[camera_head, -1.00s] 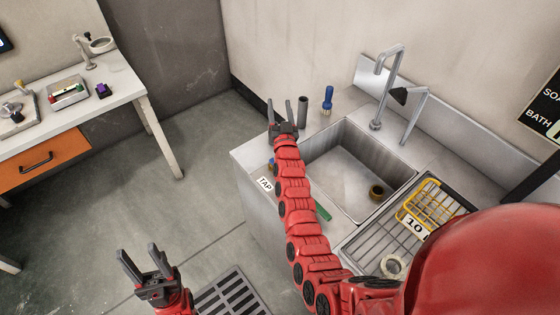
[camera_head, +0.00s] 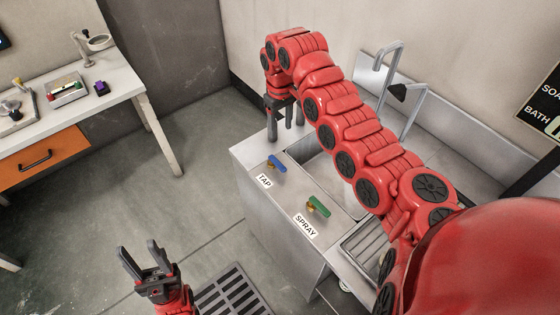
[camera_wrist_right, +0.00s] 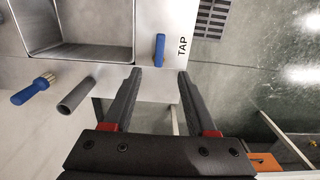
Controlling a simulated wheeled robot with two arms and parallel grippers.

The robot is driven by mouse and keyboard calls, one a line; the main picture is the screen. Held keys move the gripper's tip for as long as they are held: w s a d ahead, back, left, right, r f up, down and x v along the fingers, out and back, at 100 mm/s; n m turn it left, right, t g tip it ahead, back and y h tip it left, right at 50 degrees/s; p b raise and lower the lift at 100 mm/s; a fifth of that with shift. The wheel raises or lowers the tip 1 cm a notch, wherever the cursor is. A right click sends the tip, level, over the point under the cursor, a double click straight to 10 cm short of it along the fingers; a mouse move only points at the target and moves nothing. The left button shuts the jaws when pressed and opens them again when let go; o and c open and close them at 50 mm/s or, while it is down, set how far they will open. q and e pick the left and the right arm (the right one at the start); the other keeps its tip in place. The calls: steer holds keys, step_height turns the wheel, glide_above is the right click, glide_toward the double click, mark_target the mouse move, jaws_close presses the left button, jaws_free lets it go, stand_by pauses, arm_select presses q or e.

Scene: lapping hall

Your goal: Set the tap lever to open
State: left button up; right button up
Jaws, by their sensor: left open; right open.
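The tap lever (camera_head: 277,163) is a blue handle on a brass stem on the sink's front edge, beside the TAP label (camera_head: 265,181). My right gripper (camera_head: 285,138) is open and empty, pointing down a little behind the lever and apart from it. In the right wrist view the blue lever (camera_wrist_right: 160,50) lies just ahead of the open fingers (camera_wrist_right: 158,75), in line with the gap between them. My left gripper (camera_head: 136,250) is open and empty, low at the left over the floor.
A green lever (camera_head: 318,206) sits beside the SPRAY label (camera_head: 306,225). The sink basin (camera_wrist_right: 80,55) and faucet (camera_head: 380,75) are partly behind my right arm. A blue-handled brush (camera_wrist_right: 35,88) and grey tube (camera_wrist_right: 77,95) stand near the right gripper. A workbench (camera_head: 110,85) is at left.

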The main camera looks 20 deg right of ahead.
steer(key=p, duration=0.3)
glide_above(280, 165)
step_height(280, 165, down, 9)
step_height(280, 165, down, 6)
steer(key=shift+f, duration=1.05)
jaws_close()
stand_by(0.4)
